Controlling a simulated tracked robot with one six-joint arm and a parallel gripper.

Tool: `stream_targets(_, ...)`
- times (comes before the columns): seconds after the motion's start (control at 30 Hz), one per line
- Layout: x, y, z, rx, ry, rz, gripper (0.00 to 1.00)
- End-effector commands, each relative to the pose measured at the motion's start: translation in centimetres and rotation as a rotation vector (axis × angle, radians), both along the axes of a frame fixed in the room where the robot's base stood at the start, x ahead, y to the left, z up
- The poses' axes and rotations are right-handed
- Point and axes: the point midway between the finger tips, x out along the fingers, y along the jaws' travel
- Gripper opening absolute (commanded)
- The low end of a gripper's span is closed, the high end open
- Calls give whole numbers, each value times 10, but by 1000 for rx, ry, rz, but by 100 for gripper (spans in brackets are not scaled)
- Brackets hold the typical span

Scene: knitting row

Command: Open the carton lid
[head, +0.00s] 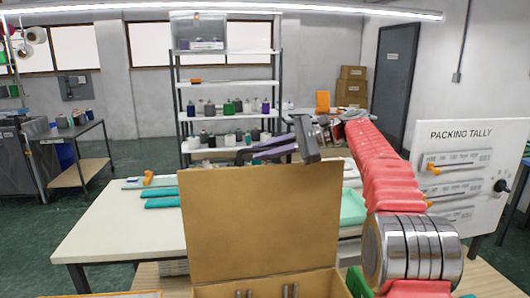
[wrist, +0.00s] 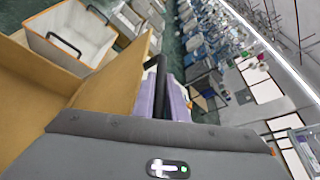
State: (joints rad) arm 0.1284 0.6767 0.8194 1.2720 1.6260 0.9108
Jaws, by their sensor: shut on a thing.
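The brown carton (head: 265,290) stands at the bottom middle of the head view, with its front largely cut off by the frame. Its lid (head: 255,222) stands raised, a broad flat panel facing me. In the wrist view the lid (wrist: 110,92) fills the left side and runs up to the fingers. My gripper (head: 268,151) is at the lid's top edge, reaching in from the right. It is shut on the lid, though the contact itself is partly hidden. In the wrist view its dark and purple fingers (wrist: 160,85) show beyond the grey housing.
A white table (head: 110,225) with teal pieces stands behind the carton. A shelf (head: 230,110) of bottles is farther back. A packing tally board (head: 465,180) stands at the right, near my arm. A white bin (wrist: 75,30) shows in the wrist view.

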Motion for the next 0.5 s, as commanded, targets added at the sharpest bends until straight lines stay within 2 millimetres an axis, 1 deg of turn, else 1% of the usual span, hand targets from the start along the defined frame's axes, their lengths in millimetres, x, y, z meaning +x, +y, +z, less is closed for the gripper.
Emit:
stream_targets(0.1,0,0,2,1,-4,-2,0)
stream_targets(0.13,0,0,2,1,-4,-2,14)
stream_targets(0.37,0,-1,1,1,-3,-2,30)
stream_targets(0.5,0,-1,1,0,-2,-2,31)
